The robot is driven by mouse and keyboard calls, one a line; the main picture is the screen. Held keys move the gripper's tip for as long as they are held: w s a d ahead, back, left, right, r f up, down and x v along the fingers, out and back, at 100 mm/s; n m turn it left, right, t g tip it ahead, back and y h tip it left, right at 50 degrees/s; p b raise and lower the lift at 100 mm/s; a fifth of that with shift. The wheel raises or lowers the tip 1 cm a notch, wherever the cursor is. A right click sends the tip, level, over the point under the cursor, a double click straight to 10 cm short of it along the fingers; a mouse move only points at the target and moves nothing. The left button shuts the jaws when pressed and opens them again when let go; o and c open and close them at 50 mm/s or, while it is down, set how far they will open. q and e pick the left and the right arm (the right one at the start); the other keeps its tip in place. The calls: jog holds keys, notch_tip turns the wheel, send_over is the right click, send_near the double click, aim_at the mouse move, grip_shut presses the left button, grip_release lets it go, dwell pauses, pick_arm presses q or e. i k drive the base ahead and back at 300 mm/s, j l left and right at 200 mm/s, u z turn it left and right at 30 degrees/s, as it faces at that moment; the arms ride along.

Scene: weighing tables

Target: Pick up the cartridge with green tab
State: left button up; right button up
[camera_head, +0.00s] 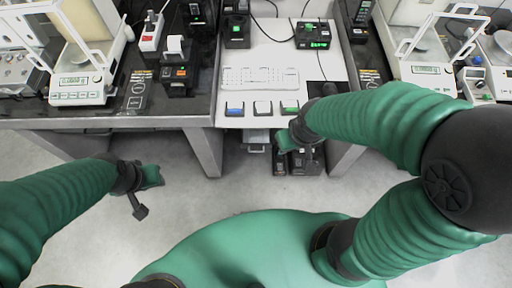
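The cartridge with green tab (290,107) lies at the front edge of the white middle table, rightmost in a row of three. A white-tabbed cartridge (262,108) and a blue-tabbed one (235,109) lie to its left. My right gripper (284,141) is just in front of and below the green-tabbed cartridge, by the table edge, and appears apart from it. Its fingers are too small and dark to tell whether they are open. My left gripper (146,195) hangs over the floor at left, away from the tables, holding nothing that I can see. Its finger opening is unclear.
A white keyboard (260,78) lies behind the cartridges on the white table (228,122). A black device with a green display (316,37) stands at the back. Balances stand on dark tables at left (78,84) and right (424,72). The floor in front is clear.

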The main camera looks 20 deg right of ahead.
aim_at(288, 107)
jog(key=i+j+z, duration=0.7)
jog(key=i+j, duration=0.1)
jog(key=j, duration=0.05)
